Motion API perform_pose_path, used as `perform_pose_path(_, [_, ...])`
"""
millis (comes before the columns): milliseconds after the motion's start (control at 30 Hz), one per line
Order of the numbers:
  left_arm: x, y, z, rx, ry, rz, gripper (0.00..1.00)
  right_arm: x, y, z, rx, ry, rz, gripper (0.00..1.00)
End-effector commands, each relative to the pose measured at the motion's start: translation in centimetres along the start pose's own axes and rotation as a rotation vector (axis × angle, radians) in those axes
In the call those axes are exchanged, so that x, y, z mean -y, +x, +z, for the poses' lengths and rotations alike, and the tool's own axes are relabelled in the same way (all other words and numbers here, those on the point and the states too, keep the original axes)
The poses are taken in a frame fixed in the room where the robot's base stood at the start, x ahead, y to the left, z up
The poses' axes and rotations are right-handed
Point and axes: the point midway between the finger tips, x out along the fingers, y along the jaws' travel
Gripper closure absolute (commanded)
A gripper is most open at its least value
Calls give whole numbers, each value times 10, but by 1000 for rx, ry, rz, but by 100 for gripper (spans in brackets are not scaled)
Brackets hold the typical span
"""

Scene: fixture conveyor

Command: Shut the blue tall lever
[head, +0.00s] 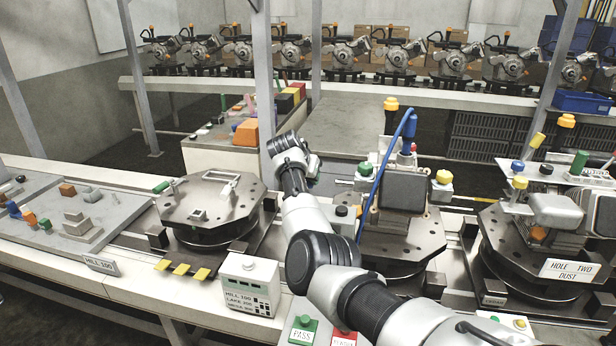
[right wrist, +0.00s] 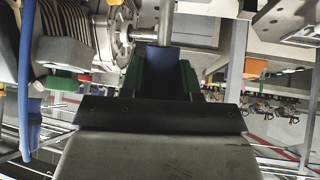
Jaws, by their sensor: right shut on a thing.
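My right gripper (head: 313,166) is at the left side of the middle fixture (head: 410,240) in the head view, mostly hidden behind my wrist. In the right wrist view its green-padded fingers (right wrist: 160,75) are closed around a blue handle (right wrist: 160,60). A metal rod (right wrist: 166,22) runs on from that handle. In the head view a thin metal rod (head: 342,181) shows between my gripper and the fixture; the blue handle is hidden there. My left gripper is not in view.
A blue hose (head: 381,175) arches over the middle fixture, beside a dark block (head: 402,194). A blue upright piece (head: 409,127) stands behind it. A plate fixture (head: 210,200) is on the left, another (head: 530,245) on the right. A label box (head: 250,285) stands in front.

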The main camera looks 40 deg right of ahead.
Motion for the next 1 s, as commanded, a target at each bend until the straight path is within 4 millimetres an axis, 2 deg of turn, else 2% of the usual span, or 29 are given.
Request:
perform_pose_path(100, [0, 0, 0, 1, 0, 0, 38, 0, 2, 2, 7, -2, 3, 100])
perform_pose_path(133, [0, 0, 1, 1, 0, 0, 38, 0, 2, 2, 7, -2, 3, 67])
perform_pose_path(300, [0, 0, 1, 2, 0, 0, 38, 0, 1, 2, 5, -1, 2, 43])
perform_pose_path(667, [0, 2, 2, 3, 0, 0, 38, 0, -4, 1, 1, 0, 1, 43])
perform_pose_path(867, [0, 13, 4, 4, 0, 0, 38, 1, -30, 2, -2, 3, -2, 43])
perform_pose_path(1000, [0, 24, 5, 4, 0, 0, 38, 1, -60, 3, -1, 2, -3, 43])
